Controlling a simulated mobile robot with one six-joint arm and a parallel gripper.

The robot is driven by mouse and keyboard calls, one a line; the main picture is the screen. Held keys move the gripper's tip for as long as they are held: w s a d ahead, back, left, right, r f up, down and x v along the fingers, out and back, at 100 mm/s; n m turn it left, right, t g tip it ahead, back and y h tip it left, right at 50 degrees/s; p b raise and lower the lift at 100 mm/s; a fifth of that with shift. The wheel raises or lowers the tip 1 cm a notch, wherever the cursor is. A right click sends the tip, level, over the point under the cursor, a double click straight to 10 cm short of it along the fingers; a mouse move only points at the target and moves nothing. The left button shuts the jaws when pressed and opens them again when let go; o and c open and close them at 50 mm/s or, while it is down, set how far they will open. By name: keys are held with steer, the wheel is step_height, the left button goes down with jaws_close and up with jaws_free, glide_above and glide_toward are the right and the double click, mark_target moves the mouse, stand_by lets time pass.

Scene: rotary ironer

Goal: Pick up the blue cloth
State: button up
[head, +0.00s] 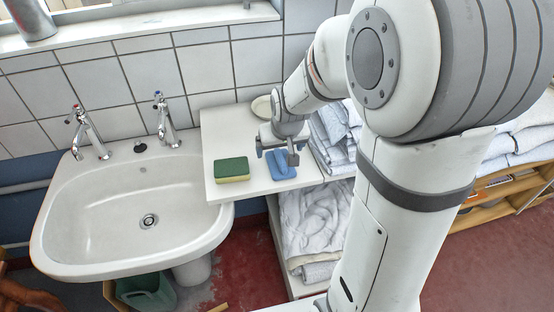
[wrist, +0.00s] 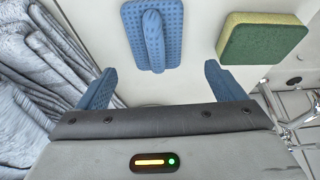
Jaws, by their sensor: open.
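The blue cloth (head: 283,169) lies on the white shelf top (head: 225,157) to the right of the sink. In the wrist view the cloth (wrist: 170,20) is dotted, with a raised ridge along its middle. My gripper (head: 277,154) is over the shelf at the cloth's far edge in the head view. In the wrist view its two blue fingers (wrist: 160,84) are spread wide and empty. The cloth lies beyond the fingertips, roughly centred between them, apart from both. The exact height of the fingers above the shelf is hard to tell.
A green and yellow sponge (head: 232,169) lies left of the cloth; it also shows in the wrist view (wrist: 262,40). A pale round dish (head: 262,107) sits behind my gripper. Folded grey-blue linens (head: 330,130) are close on the right. The sink (head: 140,215) is at left.

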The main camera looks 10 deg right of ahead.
mark_target(281, 157)
steer(key=x, duration=0.5)
steer(key=shift+s+d+f, duration=0.2)
steer(key=shift+f, duration=0.05)
steer(key=shift+c, duration=0.3)
steer(key=c, duration=1.1)
